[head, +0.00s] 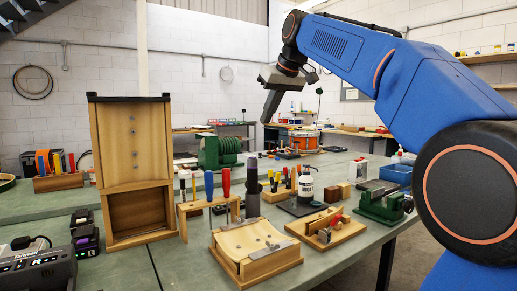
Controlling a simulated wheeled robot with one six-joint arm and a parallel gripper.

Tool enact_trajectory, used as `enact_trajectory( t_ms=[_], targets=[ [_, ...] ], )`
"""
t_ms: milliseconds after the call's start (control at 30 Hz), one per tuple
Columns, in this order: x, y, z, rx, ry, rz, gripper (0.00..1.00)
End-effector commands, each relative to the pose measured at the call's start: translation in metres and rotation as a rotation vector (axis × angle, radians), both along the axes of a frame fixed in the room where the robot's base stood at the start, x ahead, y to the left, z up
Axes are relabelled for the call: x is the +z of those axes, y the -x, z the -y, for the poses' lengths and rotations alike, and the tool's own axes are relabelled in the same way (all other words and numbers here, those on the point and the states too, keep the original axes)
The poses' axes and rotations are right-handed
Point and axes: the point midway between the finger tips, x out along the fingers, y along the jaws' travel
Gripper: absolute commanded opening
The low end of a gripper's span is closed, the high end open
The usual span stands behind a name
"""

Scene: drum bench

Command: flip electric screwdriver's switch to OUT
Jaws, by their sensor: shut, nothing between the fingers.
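My gripper (267,117) is shut and empty. It hangs in the air above the far part of the bench, fingers pointing down. A dark grey upright cylinder (252,192) stands on the bench below it, behind a curved wooden block; it may be the electric screwdriver, but I cannot tell for sure. No switch or OUT mark can be made out. My gripper is well above the cylinder and apart from it.
A wooden rack (190,215) with red and blue handled tools stands left of the cylinder. The curved wooden block (262,268) is in front. A white bottle (306,188), a green vise (382,205) and a tall wooden cabinet (132,150) flank it.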

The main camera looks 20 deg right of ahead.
Motion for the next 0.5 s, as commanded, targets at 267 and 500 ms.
enact_trajectory(
  t_ms=[267,500],
  targets=[
    [0.0086,-0.0082,-0.0015,0.010,0.001,0.008,0.00],
    [0.0078,-0.0083,-0.0015,0.010,0.001,0.008,0.00]
  ],
)
